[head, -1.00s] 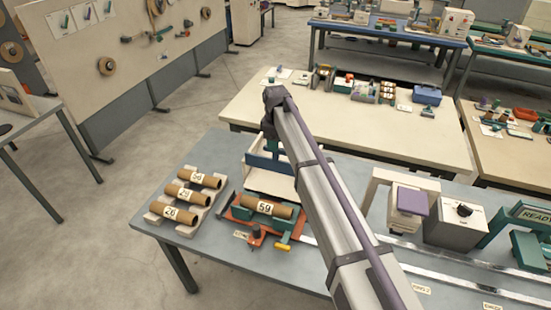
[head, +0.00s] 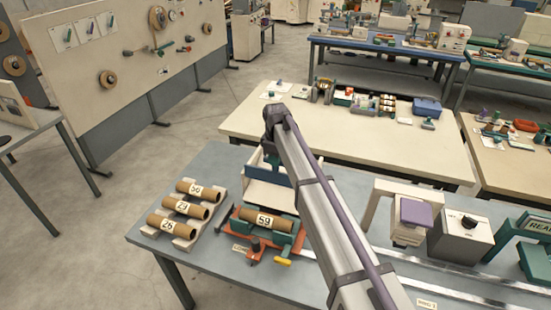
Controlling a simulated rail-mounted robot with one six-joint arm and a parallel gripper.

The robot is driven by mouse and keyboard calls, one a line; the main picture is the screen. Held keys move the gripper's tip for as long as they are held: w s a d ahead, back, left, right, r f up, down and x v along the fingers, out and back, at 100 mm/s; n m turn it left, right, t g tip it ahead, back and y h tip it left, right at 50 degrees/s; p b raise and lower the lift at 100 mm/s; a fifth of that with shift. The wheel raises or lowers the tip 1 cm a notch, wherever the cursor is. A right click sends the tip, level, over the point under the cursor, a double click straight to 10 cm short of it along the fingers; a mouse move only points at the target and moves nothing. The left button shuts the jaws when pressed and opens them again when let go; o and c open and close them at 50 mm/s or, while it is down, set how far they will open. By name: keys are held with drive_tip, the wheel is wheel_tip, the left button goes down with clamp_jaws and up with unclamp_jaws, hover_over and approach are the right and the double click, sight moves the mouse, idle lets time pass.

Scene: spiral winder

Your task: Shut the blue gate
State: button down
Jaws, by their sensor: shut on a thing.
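The blue gate (head: 263,172) shows as a narrow blue strip at the back of a cream-sided frame, behind the red and teal cradle (head: 283,240) at the left end of the grey-blue bench. My arm crosses in front of its right side, so how far it stands open or shut cannot be told. A brown tube labelled 59 (head: 264,220) lies in the cradle. My arm rises from the lower right to a dark joint above the gate. My gripper is hidden beyond that joint.
Several labelled tubes lie in a cream rack (head: 163,231) left of the cradle. A yellow-tipped handle (head: 283,261) sticks out in front. A box with a dial (head: 467,236) and a purple-topped unit (head: 413,215) stand at right. A cream table (head: 350,140) is behind.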

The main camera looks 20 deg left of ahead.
sight(275, 171)
wheel_tip(275, 171, down, 8)
drive_tip(key=b, duration=0.7)
drive_tip(key=shift+r+b, duration=0.1)
drive_tip(key=shift+b, duration=0.3)
drive_tip(key=shift+s+r, duration=0.1)
drive_tip(key=shift+r, duration=0.15)
drive_tip(key=c, duration=1)
unclamp_jaws()
drive_tip(key=shift+c, duration=0.2)
wheel_tip(275, 171, up, 11)
drive_tip(key=p, duration=1.1)
drive_tip(key=shift+f, duration=0.15)
